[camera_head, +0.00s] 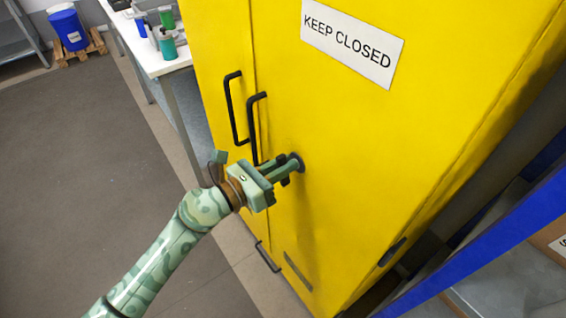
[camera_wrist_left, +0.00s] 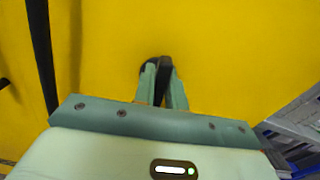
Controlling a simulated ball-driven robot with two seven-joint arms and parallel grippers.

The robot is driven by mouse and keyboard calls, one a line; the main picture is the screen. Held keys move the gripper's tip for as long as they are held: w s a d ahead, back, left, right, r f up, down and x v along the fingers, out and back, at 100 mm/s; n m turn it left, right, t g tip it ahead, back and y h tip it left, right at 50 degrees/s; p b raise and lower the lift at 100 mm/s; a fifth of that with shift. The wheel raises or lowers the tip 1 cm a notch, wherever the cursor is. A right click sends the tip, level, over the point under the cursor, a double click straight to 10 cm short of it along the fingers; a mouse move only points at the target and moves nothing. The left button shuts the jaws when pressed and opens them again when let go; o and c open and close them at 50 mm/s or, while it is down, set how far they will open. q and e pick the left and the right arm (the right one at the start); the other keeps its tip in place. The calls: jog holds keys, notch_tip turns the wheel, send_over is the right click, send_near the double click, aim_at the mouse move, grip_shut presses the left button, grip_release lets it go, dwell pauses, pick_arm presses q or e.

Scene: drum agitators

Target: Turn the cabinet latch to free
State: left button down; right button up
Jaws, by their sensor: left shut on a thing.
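The yellow cabinet (camera_head: 340,130) stands upright with a white "KEEP CLOSED" sign and two black door handles (camera_head: 256,128). The dark latch (camera_head: 298,162) sits on the right door, to the right of and below the handles. My left gripper (camera_head: 288,167) reaches the door there and is shut on the latch. In the left wrist view the green fingers (camera_wrist_left: 164,85) close around the dark latch (camera_wrist_left: 163,78), which they partly hide, so its exact angle is hard to tell. The yellow door (camera_wrist_left: 230,50) fills most of that view. My right gripper is not in view.
A white table (camera_head: 150,60) with several bottles stands left of the cabinet. A blue drum (camera_head: 68,30) sits on a wooden pallet further back. A blue-framed shelf (camera_head: 490,245) is close on the right. The grey floor (camera_head: 90,170) at left is clear.

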pick_arm(q)
jog(key=n+p, duration=0.1)
jog(key=n, duration=0.1)
jog(key=n+p, duration=0.1)
jog(key=shift+w+a+r+n, duration=0.1)
jog(key=shift+w+a+n, duration=0.1)
jog(key=shift+n, duration=0.2)
jog(key=n+p, duration=0.1)
jog(key=n, duration=0.1)
jog(key=n+p, duration=0.1)
jog(key=n, duration=0.1)
jog(key=shift+w+f+n, duration=0.15)
jog(key=shift+f+n, duration=0.05)
jog(key=shift+n, duration=0.1)
jog(key=shift+w+a+f+n+p, duration=0.15)
jog(key=shift+n+p, duration=0.4)
jog(key=shift+n, duration=0.65)
jog(key=shift+s+d+f+n+p, duration=0.15)
jog(key=shift+n+p, duration=0.4)
jog(key=shift+n, duration=0.65)
jog(key=shift+w+a+f+n+p, duration=0.15)
jog(key=shift+n+p, duration=0.4)
jog(key=shift+n, duration=0.65)
jog(key=shift+f, duration=0.1)
jog(key=c, duration=1.4)
grip_release()
jog(key=shift+c, duration=0.2)
jog(key=v, duration=1.6)
jog(key=shift+a+n, duration=0.15)
jog(key=shift+n, duration=0.15)
